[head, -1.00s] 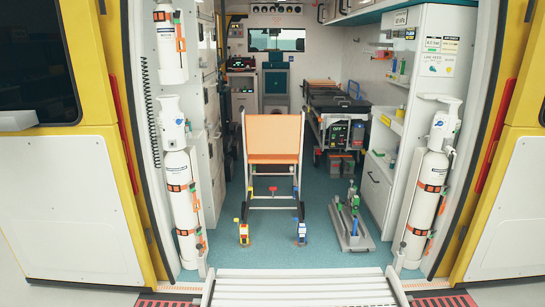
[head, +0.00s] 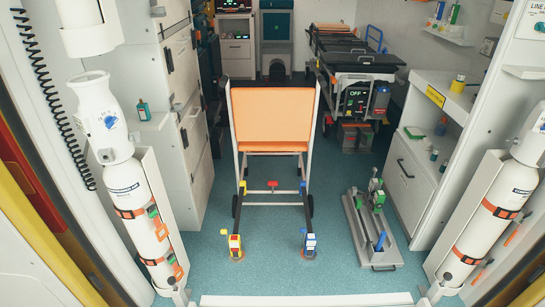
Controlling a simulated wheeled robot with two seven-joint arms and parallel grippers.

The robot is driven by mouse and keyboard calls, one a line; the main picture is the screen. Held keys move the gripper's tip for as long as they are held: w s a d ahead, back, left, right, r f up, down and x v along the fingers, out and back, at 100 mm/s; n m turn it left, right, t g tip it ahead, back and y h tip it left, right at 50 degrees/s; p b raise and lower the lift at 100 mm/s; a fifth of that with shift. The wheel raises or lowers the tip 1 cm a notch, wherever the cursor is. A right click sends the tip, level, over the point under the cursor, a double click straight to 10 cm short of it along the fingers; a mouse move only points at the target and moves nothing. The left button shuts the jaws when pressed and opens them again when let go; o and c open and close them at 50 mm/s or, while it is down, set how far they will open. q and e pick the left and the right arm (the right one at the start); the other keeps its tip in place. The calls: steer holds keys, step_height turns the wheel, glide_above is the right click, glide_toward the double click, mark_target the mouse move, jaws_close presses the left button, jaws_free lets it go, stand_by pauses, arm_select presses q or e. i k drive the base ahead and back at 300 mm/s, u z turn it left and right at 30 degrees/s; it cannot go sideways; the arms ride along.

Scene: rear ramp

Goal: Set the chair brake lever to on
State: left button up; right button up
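The chair (head: 272,117) with an orange back panel stands upright on the teal floor in the middle of the head view. A low crossbar between its legs carries a small red part (head: 272,184). A yellow fitting (head: 235,242) sits at the foot of its left front leg and a blue and white fitting (head: 309,241) at the right one. I cannot tell which of these small parts is the brake lever, or its setting. Neither of my grippers shows in the view.
White gas cylinders (head: 135,190) and (head: 490,215) flank the doorway. A grey base plate with green and blue fittings (head: 370,230) lies right of the chair. A stretcher (head: 352,60) stands behind. White cabinets line both sides. Floor in front of the chair is clear, up to a white sill (head: 305,299).

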mark_target(271, 183)
steer(key=i, duration=2.5)
steer(key=z, duration=0.85)
